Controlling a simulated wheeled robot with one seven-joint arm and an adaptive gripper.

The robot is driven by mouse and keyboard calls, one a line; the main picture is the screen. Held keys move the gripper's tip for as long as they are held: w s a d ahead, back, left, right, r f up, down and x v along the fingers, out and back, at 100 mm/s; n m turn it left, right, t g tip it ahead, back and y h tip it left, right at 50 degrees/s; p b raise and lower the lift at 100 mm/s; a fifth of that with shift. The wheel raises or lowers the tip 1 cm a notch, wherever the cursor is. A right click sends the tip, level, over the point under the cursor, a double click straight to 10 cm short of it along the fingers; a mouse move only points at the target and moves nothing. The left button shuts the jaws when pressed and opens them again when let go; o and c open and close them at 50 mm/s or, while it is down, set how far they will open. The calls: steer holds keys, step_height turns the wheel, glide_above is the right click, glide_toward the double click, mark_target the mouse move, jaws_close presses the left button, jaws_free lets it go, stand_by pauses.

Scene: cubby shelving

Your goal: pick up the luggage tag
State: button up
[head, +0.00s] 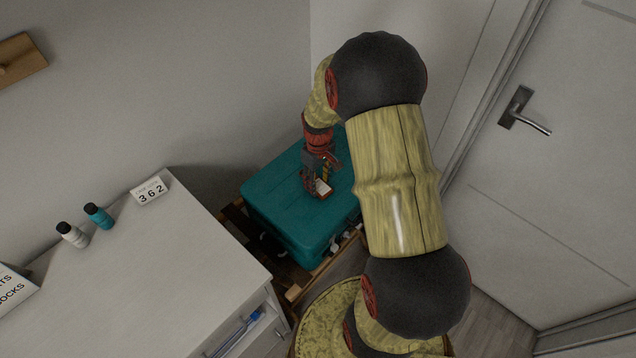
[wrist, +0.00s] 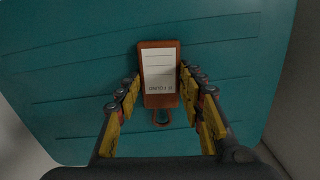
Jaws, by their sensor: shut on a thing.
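The luggage tag (wrist: 160,72) is a brown tag with a white, lined paper label and a small loop at its lower end. In the head view the tag (head: 323,188) shows as a small white and orange-brown patch at the top of the teal suitcase (head: 280,205). My gripper (head: 318,181) points down at the suitcase. In the wrist view its yellow-padded fingers (wrist: 160,80) are shut on the tag, one along each long side. I cannot tell whether the tag touches the suitcase beneath it.
The suitcase lies on a wooden rack (head: 296,289). A white cabinet (head: 150,270) at left holds a white bottle (head: 73,236), a teal bottle (head: 100,217) and a number sign (head: 150,191). A door (head: 570,150) stands at right.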

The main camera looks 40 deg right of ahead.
mark_target(318, 184)
step_height(318, 184, up, 3)
steer(key=shift+r+p, duration=0.15)
steer(key=shift+p, duration=0.75)
steer(key=s+a+r+p, duration=0.5)
steer(key=s+r, duration=0.4)
steer(key=s, duration=0.4)
steer(key=shift+a+r, duration=0.15)
steer(key=shift+r, duration=0.15)
steer(key=shift+w, duration=0.15)
